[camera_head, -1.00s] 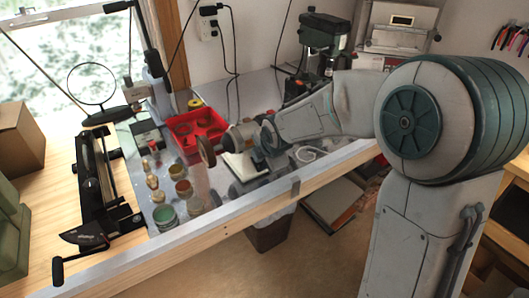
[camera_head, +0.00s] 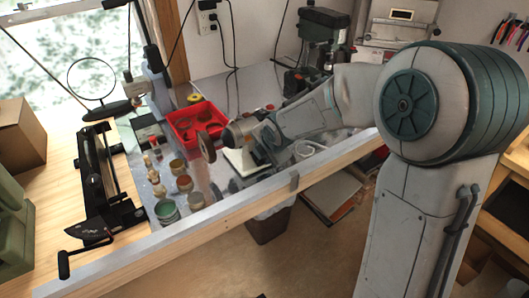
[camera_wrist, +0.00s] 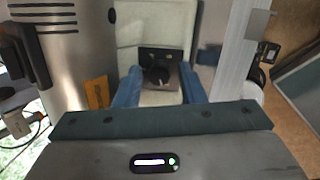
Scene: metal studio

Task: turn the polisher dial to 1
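The polisher stands on the bench, partly hidden behind my arm in the head view, with its brown wheel (camera_head: 208,147) sticking out to the left. In the wrist view its shiny metal motor body (camera_wrist: 75,60) fills the left side. The black dial (camera_wrist: 159,75) sits on a dark plate on the polisher's cream base (camera_wrist: 150,30). My gripper (camera_wrist: 160,72) is open, with one blue finger on each side of the dial. Gaps show between the fingers and the dial. The dial's number marks are too small to read. The fingertips are not clear in the head view.
A red tray (camera_head: 197,122) lies behind the polisher. Several small jars and pots (camera_head: 167,211) stand to the left on the bench. A drill press (camera_head: 322,35) stands at the back. The bench's front edge (camera_head: 225,200) runs below my forearm.

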